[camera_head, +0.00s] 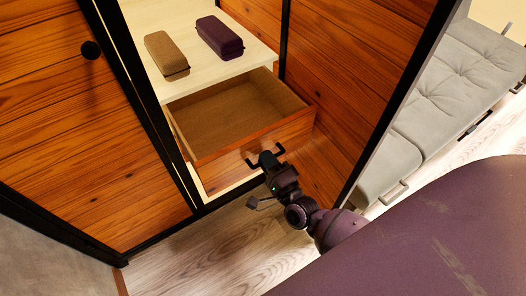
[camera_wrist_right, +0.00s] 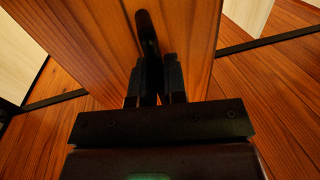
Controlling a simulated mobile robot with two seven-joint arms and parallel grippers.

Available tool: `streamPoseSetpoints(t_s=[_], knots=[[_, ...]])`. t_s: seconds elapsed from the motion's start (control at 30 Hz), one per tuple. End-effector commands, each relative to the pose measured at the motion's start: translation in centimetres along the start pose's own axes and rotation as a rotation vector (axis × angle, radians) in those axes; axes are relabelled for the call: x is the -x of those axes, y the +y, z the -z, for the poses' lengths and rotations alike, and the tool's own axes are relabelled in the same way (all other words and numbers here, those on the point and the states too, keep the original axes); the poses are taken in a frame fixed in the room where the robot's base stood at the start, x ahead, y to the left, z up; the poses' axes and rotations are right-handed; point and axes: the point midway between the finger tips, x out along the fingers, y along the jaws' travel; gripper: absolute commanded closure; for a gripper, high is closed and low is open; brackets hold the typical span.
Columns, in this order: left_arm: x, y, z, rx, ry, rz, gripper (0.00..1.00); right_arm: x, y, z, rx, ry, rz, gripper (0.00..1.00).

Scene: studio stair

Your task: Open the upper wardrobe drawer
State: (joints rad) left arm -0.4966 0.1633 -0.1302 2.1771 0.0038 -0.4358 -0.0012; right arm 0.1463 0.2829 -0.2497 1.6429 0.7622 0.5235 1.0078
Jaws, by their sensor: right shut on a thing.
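The upper wardrobe drawer (camera_head: 238,112) is pulled out in the head view, with its empty brown inside showing. Its wooden front (camera_head: 225,165) carries a dark bar handle (camera_head: 280,149). My right gripper (camera_head: 266,160) is at the drawer front, shut on the handle. In the right wrist view, the two fingers of my right gripper (camera_wrist_right: 156,82) close around the dark handle (camera_wrist_right: 148,35) against the wooden front (camera_wrist_right: 100,40). My left gripper is not in view.
A tan case (camera_head: 166,54) and a purple case (camera_head: 219,37) lie on the pale shelf above the drawer. A grey cushioned seat (camera_head: 450,85) is at right. Wooden floor (camera_head: 215,245) lies in front.

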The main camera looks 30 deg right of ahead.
Motion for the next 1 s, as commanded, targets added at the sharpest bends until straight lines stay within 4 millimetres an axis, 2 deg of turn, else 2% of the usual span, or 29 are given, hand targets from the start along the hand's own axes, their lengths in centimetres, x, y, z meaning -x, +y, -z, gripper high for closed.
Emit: streamPoseSetpoints(t_s=[0.3,0.33,0.5,0.8,1.0], knots=[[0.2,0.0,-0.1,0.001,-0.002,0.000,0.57,0.1,0.0,-0.1,0.000,-0.002,-0.001,1.00],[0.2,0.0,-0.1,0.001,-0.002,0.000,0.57,0.1,0.0,-0.1,0.000,-0.002,-0.001,0.86],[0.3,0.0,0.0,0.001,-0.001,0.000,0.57,0.1,0.0,-0.1,0.000,-0.002,0.000,0.64],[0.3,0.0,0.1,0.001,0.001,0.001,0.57,0.3,0.0,0.0,0.000,-0.001,-0.001,0.64],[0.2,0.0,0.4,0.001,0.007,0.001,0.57,2.7,0.0,-0.1,0.001,-0.002,-0.002,0.64]])
